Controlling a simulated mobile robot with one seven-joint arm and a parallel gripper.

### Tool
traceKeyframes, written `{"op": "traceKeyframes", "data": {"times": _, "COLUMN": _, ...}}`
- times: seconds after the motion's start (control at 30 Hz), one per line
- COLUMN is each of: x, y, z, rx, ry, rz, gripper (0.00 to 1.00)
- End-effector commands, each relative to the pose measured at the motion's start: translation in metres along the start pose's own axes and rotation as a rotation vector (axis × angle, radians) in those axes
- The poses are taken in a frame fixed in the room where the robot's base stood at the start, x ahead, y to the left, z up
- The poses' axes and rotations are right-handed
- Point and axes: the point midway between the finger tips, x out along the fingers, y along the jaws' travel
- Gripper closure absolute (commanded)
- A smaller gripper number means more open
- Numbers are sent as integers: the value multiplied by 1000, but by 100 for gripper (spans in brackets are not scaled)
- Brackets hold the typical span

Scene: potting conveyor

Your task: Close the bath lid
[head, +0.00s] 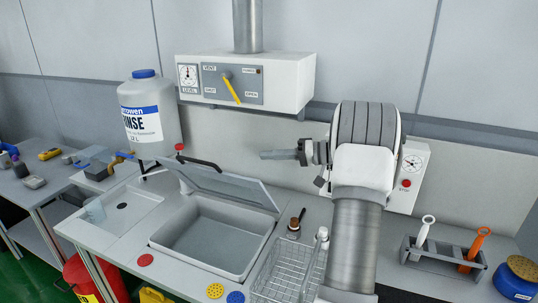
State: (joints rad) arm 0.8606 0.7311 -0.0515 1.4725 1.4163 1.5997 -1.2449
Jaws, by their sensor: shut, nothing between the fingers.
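The bath (212,240) is a grey rectangular basin set in the bench, left of centre in the head view. Its lid (238,190) is a flat grey panel standing open, tilted up along the basin's back edge. A dark bar handle (204,164) shows at the lid's upper left edge. My gripper (265,155) points left, above and to the right of the lid, and looks clear of it. It is shut and empty. My arm covers part of the bench and wall on the right.
A wire basket (288,274) stands right of the bath, with a brown-handled brush (296,222) behind it. A vent box (248,82) hangs on the wall above. A rack (442,262) with two tools sits at right.

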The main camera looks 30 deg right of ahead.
Motion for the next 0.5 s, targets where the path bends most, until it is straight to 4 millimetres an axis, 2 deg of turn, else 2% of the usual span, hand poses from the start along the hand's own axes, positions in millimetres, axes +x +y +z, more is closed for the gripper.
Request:
{"op": "traceKeyframes", "data": {"times": 0.1, "x": 29, "y": -2, "z": -1, "rx": 1, "ry": -3, "rz": -2, "gripper": 100}}
{"op": "traceKeyframes", "data": {"times": 0.3, "x": 70, "y": -2, "z": 1, "rx": 3, "ry": -2, "rz": -2, "gripper": 100}}
{"op": "traceKeyframes", "data": {"times": 0.5, "x": 73, "y": -2, "z": 26, "rx": 2, "ry": 0, "rz": 0, "gripper": 100}}
